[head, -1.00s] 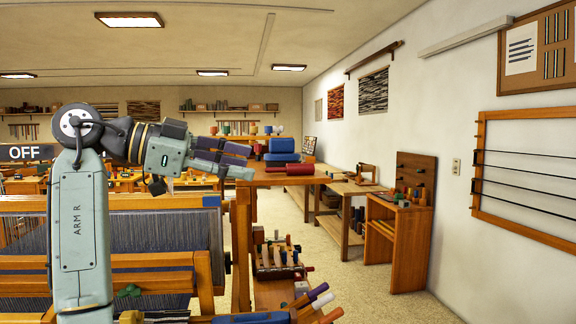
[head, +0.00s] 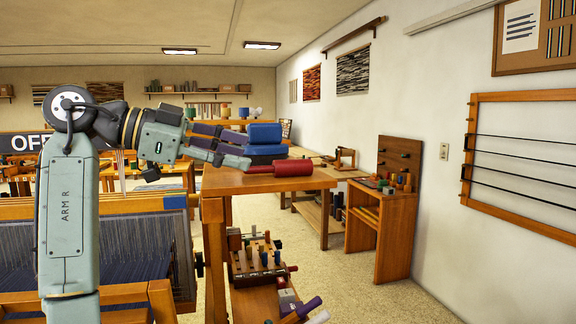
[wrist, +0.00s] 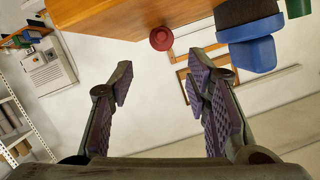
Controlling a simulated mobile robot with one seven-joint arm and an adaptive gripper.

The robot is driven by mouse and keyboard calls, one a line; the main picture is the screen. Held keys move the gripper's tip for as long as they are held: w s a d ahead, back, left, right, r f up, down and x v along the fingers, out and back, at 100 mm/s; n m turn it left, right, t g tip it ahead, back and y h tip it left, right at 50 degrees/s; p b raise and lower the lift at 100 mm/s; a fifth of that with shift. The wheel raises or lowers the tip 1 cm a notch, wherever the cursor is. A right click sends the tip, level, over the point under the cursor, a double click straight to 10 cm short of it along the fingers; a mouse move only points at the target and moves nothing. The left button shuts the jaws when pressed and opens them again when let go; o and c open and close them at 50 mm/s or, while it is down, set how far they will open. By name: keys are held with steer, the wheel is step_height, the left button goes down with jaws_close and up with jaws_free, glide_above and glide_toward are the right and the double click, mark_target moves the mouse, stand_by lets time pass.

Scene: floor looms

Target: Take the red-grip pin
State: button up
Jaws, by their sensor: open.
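The red-grip pin (head: 285,168) lies on the near right part of a wooden table top, with its thick red grip showing. In the wrist view, the round red end (wrist: 161,38) sits at the table edge, beyond my fingertips. My gripper (head: 240,150) is open and empty. In the head view it appears just left of the pin and overlaps the table in the picture; the gap in depth is hard to tell. In the wrist view my gripper (wrist: 160,86) has its purple-padded fingers wide apart, with nothing between them.
The wooden table (head: 235,183) has a rack of pegs (head: 258,255) below. A loom (head: 120,240) stands left. Floor (head: 330,285) is clear right.

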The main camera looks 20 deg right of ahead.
mark_target(274, 162)
steer(key=p+x, duration=0.2)
steer(key=x, duration=0.4)
steer(key=shift+w+d+f, duration=0.15)
steer(key=shift+d+f, duration=0.05)
steer(key=shift+d, duration=0.05)
jaws_close()
stand_by(0.3)
